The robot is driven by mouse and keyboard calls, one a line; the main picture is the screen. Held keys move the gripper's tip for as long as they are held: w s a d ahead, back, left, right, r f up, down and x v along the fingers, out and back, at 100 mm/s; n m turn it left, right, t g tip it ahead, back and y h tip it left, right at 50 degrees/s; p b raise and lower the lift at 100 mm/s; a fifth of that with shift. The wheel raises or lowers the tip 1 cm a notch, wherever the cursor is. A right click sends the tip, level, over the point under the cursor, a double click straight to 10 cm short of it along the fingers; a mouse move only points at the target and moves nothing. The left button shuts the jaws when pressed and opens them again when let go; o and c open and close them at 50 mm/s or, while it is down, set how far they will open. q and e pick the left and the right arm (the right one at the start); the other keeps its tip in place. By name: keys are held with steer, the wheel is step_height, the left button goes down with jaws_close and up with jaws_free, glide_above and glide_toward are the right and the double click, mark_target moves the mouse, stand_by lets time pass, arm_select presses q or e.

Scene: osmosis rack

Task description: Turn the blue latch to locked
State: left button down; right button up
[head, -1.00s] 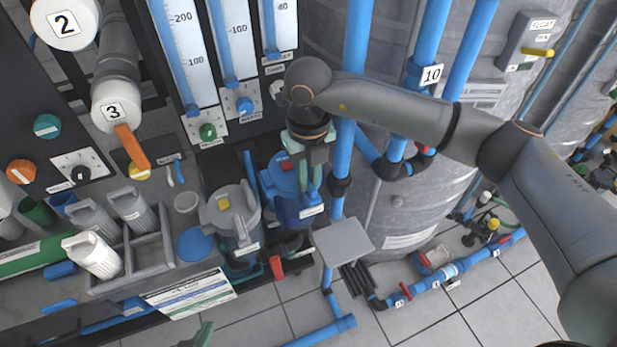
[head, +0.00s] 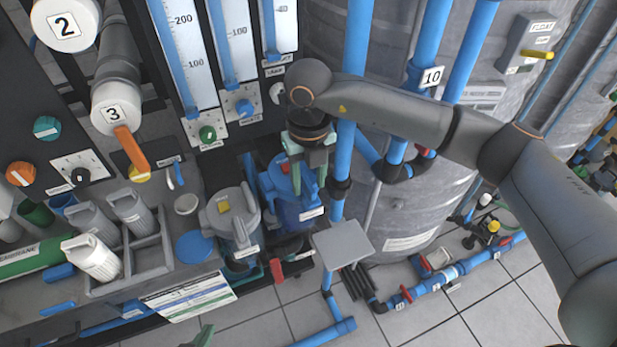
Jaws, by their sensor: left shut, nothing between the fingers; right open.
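The blue latch is hard to single out. A blue canister (head: 297,210) with a blue lid (head: 271,185) and a small red mark on top stands at the lower middle, and a blue raised part (head: 297,178) shows on the lid. My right gripper (head: 310,174) points down over the right side of this lid, its green fingers apart. The fingers and wrist partly hide the lid, and I cannot tell whether they touch the raised part. My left gripper (head: 201,336) shows only as a green tip at the bottom edge, shut and empty.
A grey-lidded canister (head: 232,216) with a yellow mark stands just left. Blue vertical pipes (head: 354,75) rise close to my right wrist. A grey plate (head: 343,243) sits to the lower right. A rack of grey cartridges (head: 153,259) stands at left.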

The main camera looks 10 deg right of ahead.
mark_target(309, 184)
step_height(309, 184, up, 13)
steer(key=shift+f+b, duration=0.2)
steer(key=shift+b, duration=0.1)
stand_by(0.7)
